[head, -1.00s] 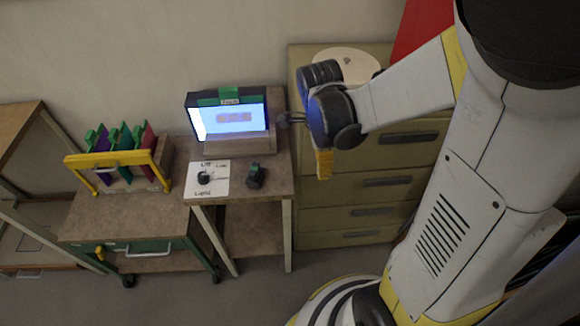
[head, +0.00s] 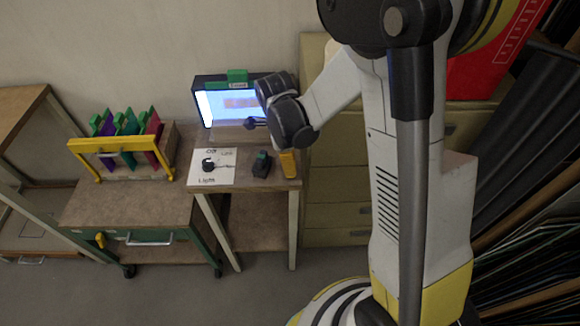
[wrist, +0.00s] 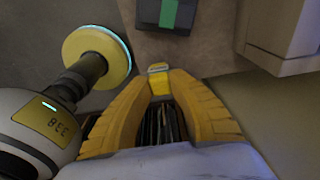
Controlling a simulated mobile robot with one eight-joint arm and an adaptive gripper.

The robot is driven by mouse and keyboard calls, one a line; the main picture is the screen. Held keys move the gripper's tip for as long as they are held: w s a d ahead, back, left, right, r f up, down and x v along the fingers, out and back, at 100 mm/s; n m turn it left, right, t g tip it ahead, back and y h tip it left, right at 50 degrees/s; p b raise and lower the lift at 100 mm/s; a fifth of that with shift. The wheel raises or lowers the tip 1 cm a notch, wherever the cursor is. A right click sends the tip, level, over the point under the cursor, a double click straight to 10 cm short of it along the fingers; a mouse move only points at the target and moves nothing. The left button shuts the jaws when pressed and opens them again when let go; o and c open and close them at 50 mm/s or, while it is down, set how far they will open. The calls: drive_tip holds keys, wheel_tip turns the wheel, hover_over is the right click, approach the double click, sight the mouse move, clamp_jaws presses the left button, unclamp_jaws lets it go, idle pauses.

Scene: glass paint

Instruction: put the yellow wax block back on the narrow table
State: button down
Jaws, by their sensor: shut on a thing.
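The narrow table (head: 245,182) has a brown top and pale legs and stands in the middle of the head view. My gripper (head: 290,172) has yellow fingers and points down at the right end of that table. In the wrist view my gripper (wrist: 160,85) is shut on the small yellow wax block (wrist: 159,78), held between its fingertips. The tabletop (wrist: 205,50) lies just beyond the block. I cannot tell whether the block touches the table. In the head view I cannot make the block out from the yellow fingers.
A black box with a green top (head: 261,164) stands left of my gripper. A white card (head: 212,167) lies farther left. A lit screen (head: 225,105) stands at the back. A drawer cabinet (head: 335,190) stands close on the right. A cart (head: 130,205) with a yellow rack stands left.

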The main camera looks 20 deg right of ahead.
drive_tip(key=shift+f, duration=0.15)
drive_tip(key=c, duration=1.3)
unclamp_jaws()
drive_tip(key=shift+f, duration=0.1)
drive_tip(key=shift+c, duration=0.2)
wheel_tip(320, 180, up, 12)
drive_tip(key=a+p, duration=0.1)
drive_tip(key=p, duration=0.3)
drive_tip(key=s+d+r+n+t+y, duration=0.1)
drive_tip(key=s+r+n+t, duration=0.6)
drive_tip(key=n, duration=1.4)
drive_tip(key=shift+s+r+n+t, duration=0.3)
drive_tip(key=shift+s+r, duration=2.2)
drive_tip(key=shift+s, duration=0.4)
drive_tip(key=shift+d, duration=0.1)
